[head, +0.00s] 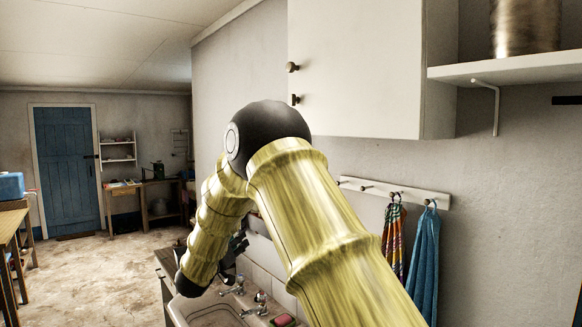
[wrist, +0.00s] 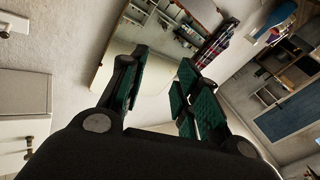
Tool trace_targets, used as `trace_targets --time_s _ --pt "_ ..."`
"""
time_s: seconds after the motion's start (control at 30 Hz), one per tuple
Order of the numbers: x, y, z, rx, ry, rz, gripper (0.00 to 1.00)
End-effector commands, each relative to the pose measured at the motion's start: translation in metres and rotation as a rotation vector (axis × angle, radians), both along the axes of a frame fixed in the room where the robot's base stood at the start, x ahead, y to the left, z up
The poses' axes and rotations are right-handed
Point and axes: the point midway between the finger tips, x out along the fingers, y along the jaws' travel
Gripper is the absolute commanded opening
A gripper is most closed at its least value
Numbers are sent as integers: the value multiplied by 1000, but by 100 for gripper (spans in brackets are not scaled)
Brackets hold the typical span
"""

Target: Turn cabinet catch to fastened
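A white wall cabinet (head: 355,60) hangs at the upper middle of the head view. A round knob (head: 292,67) sits near its left edge, and a small dark catch (head: 295,99) is below the knob. The catch is too small to tell which way it is turned. My gripper (head: 236,247) hangs low over the sink, well below the cabinet and partly hidden behind my arm. In the wrist view my gripper (wrist: 162,65) has its green-padded fingers apart, with nothing between them.
A stone sink (head: 208,310) with taps (head: 262,298) lies beneath my gripper. A peg rail (head: 395,192) with a striped cloth (head: 393,240) and a blue towel (head: 425,262) is right of my arm. A shelf (head: 510,68) carries a metal pot (head: 525,28). Open floor lies left.

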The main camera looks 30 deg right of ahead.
Motion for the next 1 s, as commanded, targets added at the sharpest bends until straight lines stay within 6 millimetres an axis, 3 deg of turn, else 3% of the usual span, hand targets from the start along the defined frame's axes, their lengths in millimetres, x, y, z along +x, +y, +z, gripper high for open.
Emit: trace_targets --time_s 0.03,0.2,0.3,0.43,0.53,0.63,0.83,1.0 --pt "3 -5 57 -8 -55 -54 32" --pt "-13 -23 217 -1 -185 -265 32" --pt "-35 -31 300 34 -238 -381 32" --pt "-66 -35 379 95 -275 -493 32" --pt "-85 -36 417 135 -285 -546 32" --pt "-96 -37 436 160 -288 -574 32" --pt "-101 -48 447 171 -288 -589 32" --pt "-99 -72 448 171 -287 -588 32"
